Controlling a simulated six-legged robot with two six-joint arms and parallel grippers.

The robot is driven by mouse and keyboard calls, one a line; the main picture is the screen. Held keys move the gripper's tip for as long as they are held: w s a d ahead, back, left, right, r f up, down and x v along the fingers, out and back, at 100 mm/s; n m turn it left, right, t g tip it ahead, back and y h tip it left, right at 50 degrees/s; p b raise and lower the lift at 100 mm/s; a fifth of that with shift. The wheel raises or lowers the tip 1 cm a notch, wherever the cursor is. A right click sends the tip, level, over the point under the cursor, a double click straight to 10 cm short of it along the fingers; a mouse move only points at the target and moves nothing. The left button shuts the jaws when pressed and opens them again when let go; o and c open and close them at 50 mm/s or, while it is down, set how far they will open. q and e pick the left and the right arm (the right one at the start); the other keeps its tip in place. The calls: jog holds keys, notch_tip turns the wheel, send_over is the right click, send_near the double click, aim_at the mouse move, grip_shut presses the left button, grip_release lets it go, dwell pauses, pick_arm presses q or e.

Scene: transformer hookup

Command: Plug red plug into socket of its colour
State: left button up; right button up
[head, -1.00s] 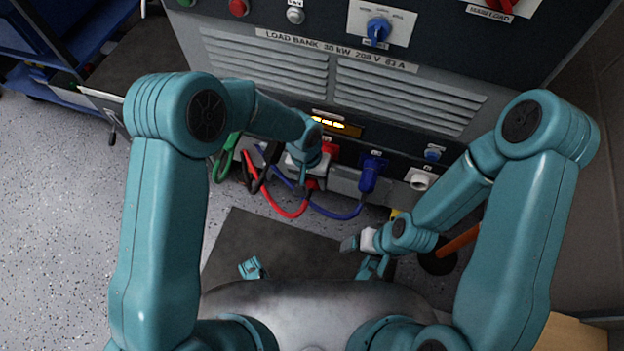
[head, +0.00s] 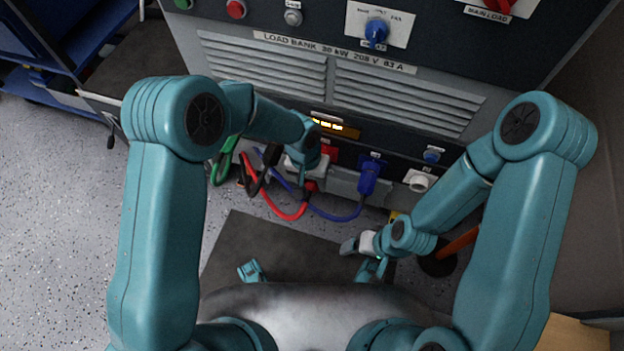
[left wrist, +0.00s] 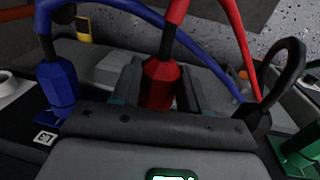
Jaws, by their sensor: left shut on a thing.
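The red plug (left wrist: 160,84) with its red cable is between the jaws of my left gripper (left wrist: 158,92) in the left wrist view. In the head view, my left gripper (head: 306,178) is at the load bank's socket row, and the red plug (head: 311,186) shows just below it. I cannot tell whether the plug touches that socket. My right gripper (head: 356,245) is low, in front of the panel, away from the plugs; its jaws are too unclear to read.
A blue plug (head: 368,178) sits in the blue socket to the right; it also shows in the left wrist view (left wrist: 57,85). A white socket (head: 419,181) is further right. Green (head: 226,158) and black (head: 262,172) cables hang close on the left.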

pick_arm(q)
jog(key=shift+w+d, duration=0.25)
jog(key=shift+w, duration=0.55)
jog(key=shift+w+d, duration=0.25)
jog(key=shift+w, duration=0.5)
jog(key=o, duration=1.5)
jog(key=shift+w+a+r+p, duration=0.1)
jog(key=shift+a+r+p, duration=0.15)
jog(key=shift+r+p, duration=1.2)
jog(key=shift+a+r+p, duration=0.2)
jog(key=shift+r+p, duration=0.55)
jog(key=shift+r, duration=1.25)
